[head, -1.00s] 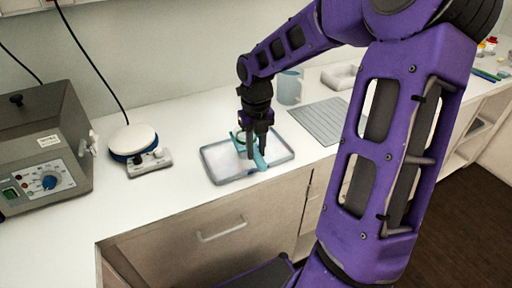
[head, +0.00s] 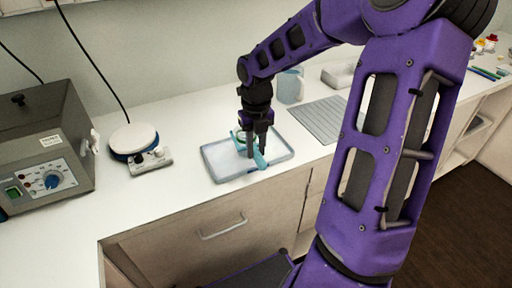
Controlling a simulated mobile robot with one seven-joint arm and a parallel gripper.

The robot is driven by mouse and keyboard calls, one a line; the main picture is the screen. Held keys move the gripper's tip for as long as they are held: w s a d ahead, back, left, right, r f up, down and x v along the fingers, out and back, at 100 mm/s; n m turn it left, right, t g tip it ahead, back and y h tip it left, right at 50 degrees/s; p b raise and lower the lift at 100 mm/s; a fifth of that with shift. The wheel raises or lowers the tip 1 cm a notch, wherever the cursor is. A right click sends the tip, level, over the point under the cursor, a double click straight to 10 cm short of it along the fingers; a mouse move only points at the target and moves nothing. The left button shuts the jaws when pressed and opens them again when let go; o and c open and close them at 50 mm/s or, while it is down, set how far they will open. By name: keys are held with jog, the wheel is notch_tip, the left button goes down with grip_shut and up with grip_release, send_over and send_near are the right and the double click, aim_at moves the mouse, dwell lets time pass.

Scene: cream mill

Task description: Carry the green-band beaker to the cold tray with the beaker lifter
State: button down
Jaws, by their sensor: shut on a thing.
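My gripper (head: 256,145) points down over the cold tray (head: 215,177), a shallow pale tray on the bench. It is shut on the teal beaker lifter (head: 261,161), which slants down below the fingers. The green-band beaker (head: 240,137) is at the lifter, mostly hidden behind my gripper; a bit of green shows at its left. The beaker is within the tray's outline. I cannot tell whether its base touches the tray floor.
A white-topped hot plate (head: 133,139) and a grey control box (head: 45,150) stand to the left. A grey ribbed mat (head: 320,119), a blue-grey jug (head: 290,86) and a white dish (head: 338,75) are to the right. Bench between hot plate and tray is clear.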

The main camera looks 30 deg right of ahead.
jog(key=s, duration=0.7)
jog(key=shift+s+a, duration=0.2)
jog(key=shift+a, duration=0.1)
dwell(3.7)
jog(key=shift+s, duration=0.35)
jog(key=shift+s+a, duration=0.15)
jog(key=shift+s, duration=0.85)
jog(key=shift+r, duration=0.1)
notch_tip(320, 180, up, 7)
dwell(0.8)
